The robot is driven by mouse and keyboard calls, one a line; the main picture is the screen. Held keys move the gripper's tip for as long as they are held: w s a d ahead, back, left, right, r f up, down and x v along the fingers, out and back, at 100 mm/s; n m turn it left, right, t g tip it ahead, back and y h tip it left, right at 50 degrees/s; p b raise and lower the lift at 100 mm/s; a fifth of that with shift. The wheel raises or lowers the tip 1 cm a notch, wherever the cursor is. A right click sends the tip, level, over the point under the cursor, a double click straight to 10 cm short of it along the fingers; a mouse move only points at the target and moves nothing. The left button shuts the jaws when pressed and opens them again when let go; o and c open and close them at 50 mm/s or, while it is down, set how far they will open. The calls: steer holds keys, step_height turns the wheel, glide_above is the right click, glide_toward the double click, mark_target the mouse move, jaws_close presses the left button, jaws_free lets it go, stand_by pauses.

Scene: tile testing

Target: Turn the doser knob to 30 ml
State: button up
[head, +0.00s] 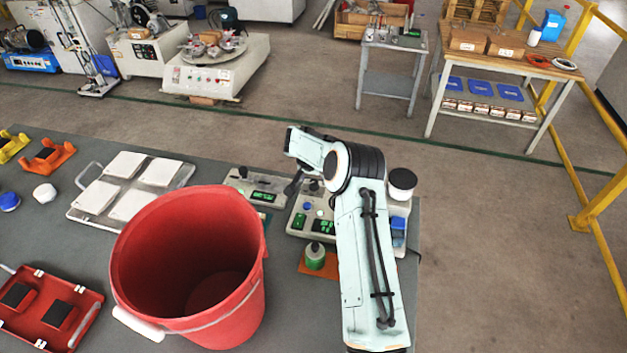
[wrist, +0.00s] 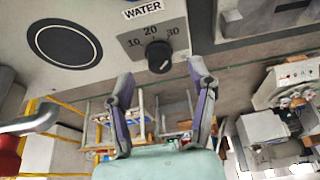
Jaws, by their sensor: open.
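The doser panel (wrist: 88,75) fills the top left of the wrist view, with a "WATER" label and the marks 10, 20 and 30. The black doser knob (wrist: 158,56) sits below the 20 mark. A small pale mark shows near its lower right edge; I cannot tell its exact setting. My gripper (wrist: 161,72) is open, one finger on each side of the knob in the picture, with visible gaps to it. Whether the fingertips reach the knob's depth is unclear. In the head view my arm hides much of the area around the gripper, and I cannot pick out the knob.
A large red bucket (head: 187,315) stands left of my arm on the grey table. Control boxes (head: 257,188) and a green-labelled bottle (head: 315,257) are close to the arm. A tray (head: 82,208) with white tiles lies farther left. A black-lidded container (head: 402,184) stands just right of the arm.

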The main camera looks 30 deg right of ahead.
steer(key=shift+x, duration=1.05)
jaws_close()
steer(key=shift+n, duration=0.7)
jaws_free()
